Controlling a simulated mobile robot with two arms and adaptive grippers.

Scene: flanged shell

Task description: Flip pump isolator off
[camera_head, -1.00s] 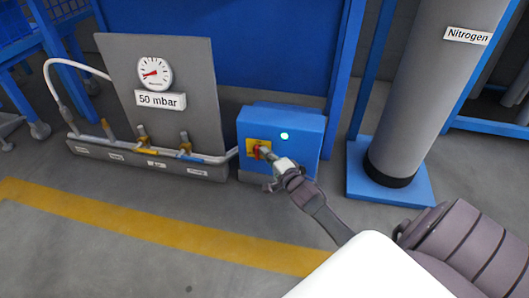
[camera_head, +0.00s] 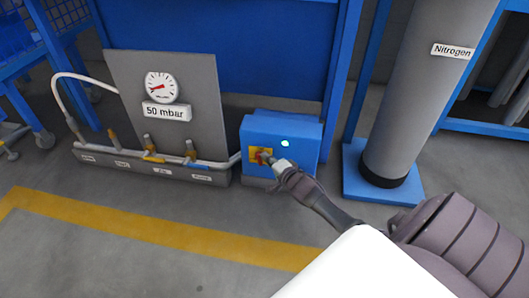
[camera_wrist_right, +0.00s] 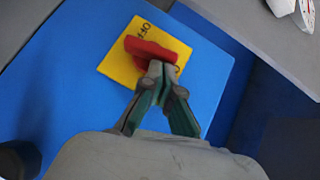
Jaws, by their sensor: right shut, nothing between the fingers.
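The pump isolator is a red handle (camera_wrist_right: 150,50) on a yellow plate (camera_wrist_right: 118,66), fixed to a blue box (camera_head: 300,150). In the wrist view part of the word "OFF" shows at the plate's top edge. The red handle also shows in the head view (camera_head: 262,157), partly behind my gripper. My right gripper (camera_wrist_right: 158,68) is shut with nothing between its fingers, and its tips are at the handle's lower side, seemingly touching it. In the head view my right gripper (camera_head: 272,161) reaches the box from the lower right. A green-white lamp (camera_head: 285,143) glows on the box. My left gripper is not in view.
A grey panel (camera_head: 200,85) with a gauge (camera_head: 162,87) and "50 mbar" sign stands left of the box, above a manifold with several valves (camera_head: 150,150). A Nitrogen cylinder (camera_head: 415,100) stands right on a blue base. The floor in front is clear.

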